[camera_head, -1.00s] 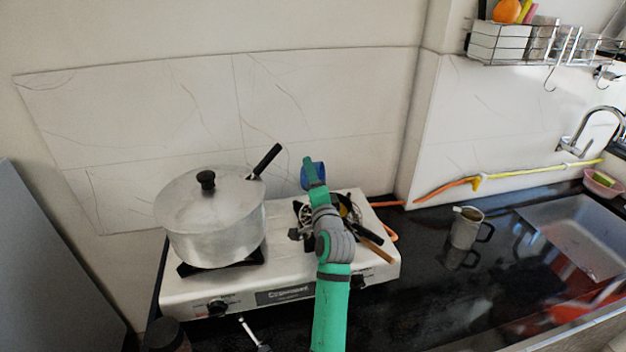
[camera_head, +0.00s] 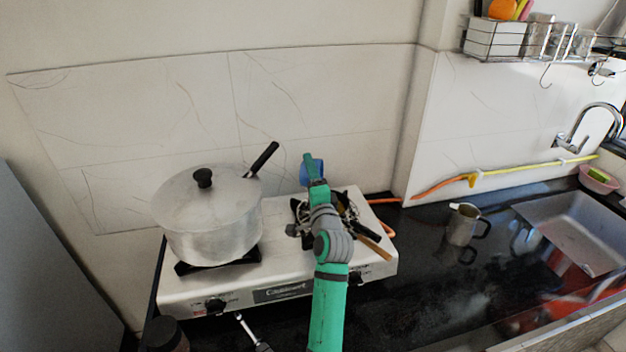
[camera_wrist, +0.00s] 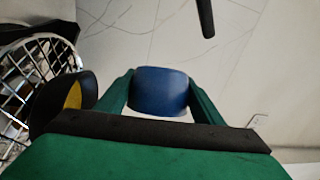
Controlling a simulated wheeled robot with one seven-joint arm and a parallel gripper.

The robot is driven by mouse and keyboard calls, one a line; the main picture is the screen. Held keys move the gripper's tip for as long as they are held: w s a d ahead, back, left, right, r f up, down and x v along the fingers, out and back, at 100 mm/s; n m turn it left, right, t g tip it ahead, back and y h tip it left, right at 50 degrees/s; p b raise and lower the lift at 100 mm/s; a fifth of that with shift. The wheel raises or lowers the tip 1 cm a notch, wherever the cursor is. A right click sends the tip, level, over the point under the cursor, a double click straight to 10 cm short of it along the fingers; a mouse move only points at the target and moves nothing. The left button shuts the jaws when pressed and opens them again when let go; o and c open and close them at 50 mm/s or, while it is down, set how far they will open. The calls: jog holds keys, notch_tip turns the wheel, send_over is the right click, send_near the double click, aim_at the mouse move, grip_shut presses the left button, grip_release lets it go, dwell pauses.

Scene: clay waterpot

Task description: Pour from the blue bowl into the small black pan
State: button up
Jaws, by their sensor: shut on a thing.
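The blue bowl (camera_head: 316,170) is held up above the back of the stove, in front of the wall. My gripper (camera_head: 308,163) is shut on it. In the wrist view the bowl (camera_wrist: 160,90) sits between the two green fingers (camera_wrist: 160,101); its contents cannot be seen. A dark, round-edged vessel with yellow inside (camera_wrist: 75,97), which looks like the small black pan, shows at the left of the wrist view, beside the gripper. In the head view the right burner area is largely hidden by my arm, with a bit of yellow showing there.
A large lidded pot (camera_head: 207,215) stands on the left burner of the white stove (camera_head: 225,285). A wire mesh piece (camera_wrist: 35,70) is beside the dark vessel. A wooden handle (camera_head: 374,234) sticks out right. A metal mug (camera_head: 463,224) stands on the black counter.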

jog(key=shift+d+r+m, duration=0.1)
jog(key=shift+m, duration=0.2)
jog(key=shift+d+r+m+t, duration=0.1)
jog(key=shift+d+m+t, duration=0.05)
jog(key=shift+m+t, duration=0.25)
dwell(0.6)
jog(key=shift+d+r+m, duration=0.15)
jog(key=shift+d+m, duration=0.1)
jog(key=shift+m, duration=0.55)
jog(key=shift+t, duration=0.3)
jog(key=shift+d+m+h, duration=0.25)
jog(key=shift+m+h, duration=0.05)
jog(key=shift+m, duration=0.5)
jog(key=shift+s+d+r+m+t, duration=0.1)
jog(key=shift+d+r+m+t, duration=0.05)
jog(key=shift+m+t, duration=0.25)
